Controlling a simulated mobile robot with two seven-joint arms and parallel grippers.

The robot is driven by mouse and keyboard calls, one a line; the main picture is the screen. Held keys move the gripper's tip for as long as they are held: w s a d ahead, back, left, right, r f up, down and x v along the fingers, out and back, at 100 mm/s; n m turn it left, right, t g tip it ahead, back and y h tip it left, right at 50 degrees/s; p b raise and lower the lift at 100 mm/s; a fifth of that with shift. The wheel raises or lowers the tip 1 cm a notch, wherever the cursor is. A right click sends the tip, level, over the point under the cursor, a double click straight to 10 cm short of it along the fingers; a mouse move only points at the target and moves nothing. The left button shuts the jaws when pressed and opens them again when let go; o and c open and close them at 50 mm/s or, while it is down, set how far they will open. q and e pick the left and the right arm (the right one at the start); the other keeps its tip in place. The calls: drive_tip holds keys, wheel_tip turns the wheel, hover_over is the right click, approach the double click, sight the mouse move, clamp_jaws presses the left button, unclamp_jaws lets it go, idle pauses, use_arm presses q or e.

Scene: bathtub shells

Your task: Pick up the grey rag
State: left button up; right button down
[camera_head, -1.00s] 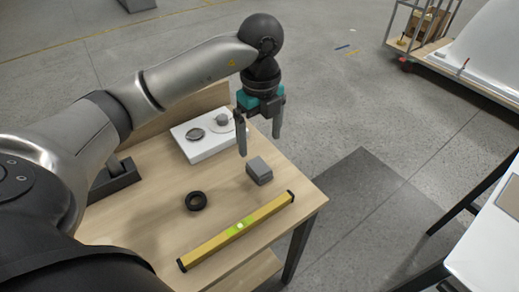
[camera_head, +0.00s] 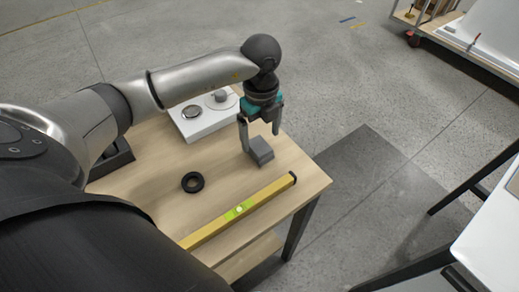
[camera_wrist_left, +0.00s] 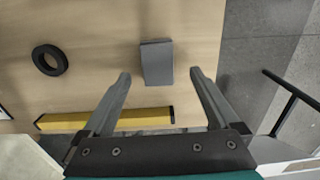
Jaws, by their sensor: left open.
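The grey rag (camera_head: 261,150) is a small folded grey block on the wooden table (camera_head: 150,205), near its right edge. My left gripper (camera_head: 260,142) hangs over it, pointing down, with its fingers apart. In the left wrist view the rag (camera_wrist_left: 157,62) lies ahead of the fingertips of my left gripper (camera_wrist_left: 160,76), roughly in line with the gap between them. No finger is closed on it. My right gripper is not in view.
A black ring (camera_head: 192,182) and a yellow spirit level (camera_head: 238,210) lie on the table near the rag. A white scale-like box (camera_head: 205,122) stands behind. A white table (camera_head: 495,235) stands to the right, with grey floor between.

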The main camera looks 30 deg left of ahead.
sight(259, 145)
use_arm(q)
wheel_tip(259, 145, down, 4)
drive_tip(key=shift+s+a+b, duration=0.1)
drive_tip(key=shift+a+b, duration=0.05)
drive_tip(key=shift+b, duration=0.25)
drive_tip(key=shift+f, duration=0.3)
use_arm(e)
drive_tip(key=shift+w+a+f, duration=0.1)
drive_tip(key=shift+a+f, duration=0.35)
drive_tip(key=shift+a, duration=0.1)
use_arm(q)
drive_tip(key=c, duration=0.8)
drive_tip(key=shift+r, duration=0.1)
drive_tip(key=c, duration=0.7)
drive_tip(key=shift+o, duration=0.2)
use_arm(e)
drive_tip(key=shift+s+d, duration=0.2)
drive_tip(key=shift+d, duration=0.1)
